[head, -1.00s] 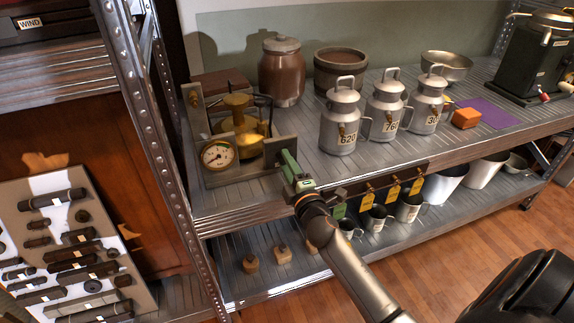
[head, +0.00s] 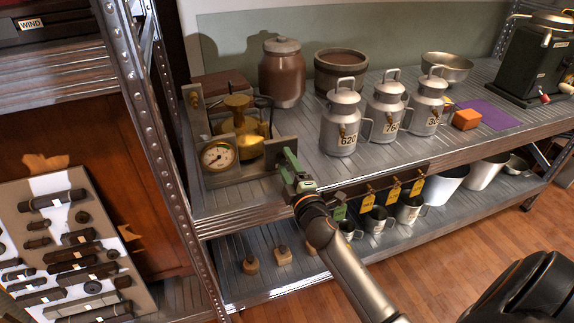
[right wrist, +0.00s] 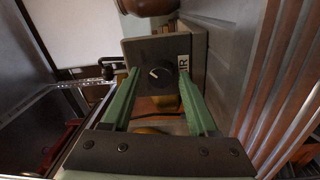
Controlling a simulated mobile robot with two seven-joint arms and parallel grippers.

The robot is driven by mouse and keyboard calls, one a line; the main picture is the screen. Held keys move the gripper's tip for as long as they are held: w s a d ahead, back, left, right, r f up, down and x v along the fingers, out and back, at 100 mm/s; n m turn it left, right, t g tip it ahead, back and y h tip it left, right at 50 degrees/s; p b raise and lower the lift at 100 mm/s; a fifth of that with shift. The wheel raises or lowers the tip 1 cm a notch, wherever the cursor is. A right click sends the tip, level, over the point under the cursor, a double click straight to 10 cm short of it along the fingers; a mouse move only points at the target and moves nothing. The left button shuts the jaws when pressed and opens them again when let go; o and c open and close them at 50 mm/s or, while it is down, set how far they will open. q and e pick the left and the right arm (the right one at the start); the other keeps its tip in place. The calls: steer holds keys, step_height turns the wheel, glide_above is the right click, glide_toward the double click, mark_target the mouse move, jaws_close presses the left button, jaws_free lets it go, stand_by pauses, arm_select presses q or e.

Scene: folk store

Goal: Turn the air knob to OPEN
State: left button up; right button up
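The air knob (right wrist: 160,73) is a round dark knob with a white pointer mark. It sits on the face of a grey block (right wrist: 134,52) with a partly covered white label ending in "IR" (right wrist: 183,75). The pointer slants toward the upper left in the right wrist view. No OPEN mark is readable. My right gripper (right wrist: 158,76) has its green fingers apart, one on each side of the knob, with gaps showing. In the head view my right gripper (head: 291,166) is at the shelf's front edge and the knob is hidden. My left gripper is not in view.
A brass burner (head: 238,125) and a round gauge (head: 217,155) stand left of my right gripper. Numbered metal cans (head: 341,130) stand to the right. Yellow tags (head: 393,190) and cups (head: 375,220) are below the shelf edge. A metal upright (head: 150,130) is at left.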

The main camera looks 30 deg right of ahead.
steer(key=shift+o, duration=0.4)
steer(key=shift+s+f, duration=0.1)
steer(key=shift+s, duration=0.2)
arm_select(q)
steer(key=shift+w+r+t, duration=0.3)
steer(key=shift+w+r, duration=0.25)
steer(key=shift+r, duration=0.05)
arm_select(e)
steer(key=v, duration=1.1)
steer(key=shift+s+a, duration=0.2)
steer(key=shift+s, duration=0.2)
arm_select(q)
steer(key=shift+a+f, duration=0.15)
